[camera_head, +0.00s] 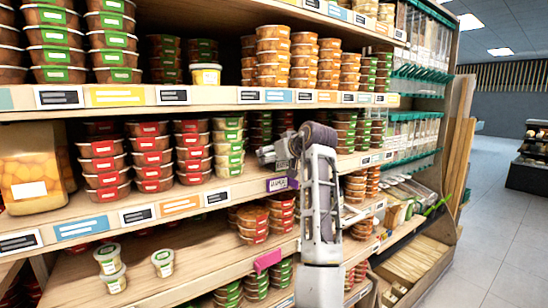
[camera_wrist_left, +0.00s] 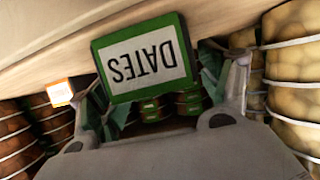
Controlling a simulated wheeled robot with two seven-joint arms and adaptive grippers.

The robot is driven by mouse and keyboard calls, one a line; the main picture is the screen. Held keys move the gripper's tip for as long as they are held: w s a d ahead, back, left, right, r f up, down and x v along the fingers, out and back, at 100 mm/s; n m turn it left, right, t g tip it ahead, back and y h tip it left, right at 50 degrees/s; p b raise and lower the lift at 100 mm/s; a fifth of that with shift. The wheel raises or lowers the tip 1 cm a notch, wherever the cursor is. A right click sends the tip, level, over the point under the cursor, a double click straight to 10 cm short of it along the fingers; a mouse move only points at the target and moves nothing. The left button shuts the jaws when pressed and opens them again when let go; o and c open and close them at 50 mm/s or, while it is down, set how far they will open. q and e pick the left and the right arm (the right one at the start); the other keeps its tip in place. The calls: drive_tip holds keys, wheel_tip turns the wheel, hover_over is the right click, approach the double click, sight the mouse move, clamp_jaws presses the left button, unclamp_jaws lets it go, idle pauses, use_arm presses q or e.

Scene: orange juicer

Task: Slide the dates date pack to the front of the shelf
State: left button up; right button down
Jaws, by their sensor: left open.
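In the left wrist view, a green-bordered white label reading DATES (camera_wrist_left: 145,60) faces the camera upside down, on what looks like the date pack. The pack's body is mostly hidden. My left gripper (camera_wrist_left: 165,85) is open, one finger at each side of the label; contact is unclear. In the head view my left gripper (camera_head: 272,155) is at the middle shelf (camera_head: 150,200), by its front edge, right of the green-labelled tubs (camera_head: 228,143). The date pack cannot be made out there. My right gripper is not in view.
Red-labelled tubs (camera_head: 152,157) are stacked on the middle shelf, left of the gripper. The upper shelf (camera_head: 190,97) runs above it. In the wrist view, tall packs (camera_wrist_left: 292,80) stand close at the right and brown stacked tubs (camera_wrist_left: 15,140) at the left. The aisle floor (camera_head: 500,240) is clear.

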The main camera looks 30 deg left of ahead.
use_arm(q)
drive_tip(key=v, duration=0.5)
drive_tip(key=shift+d+r, duration=0.1)
drive_tip(key=shift+d, duration=0.05)
drive_tip(key=shift+f+v, duration=0.2)
drive_tip(key=shift+v, duration=0.95)
drive_tip(key=shift+d, duration=0.1)
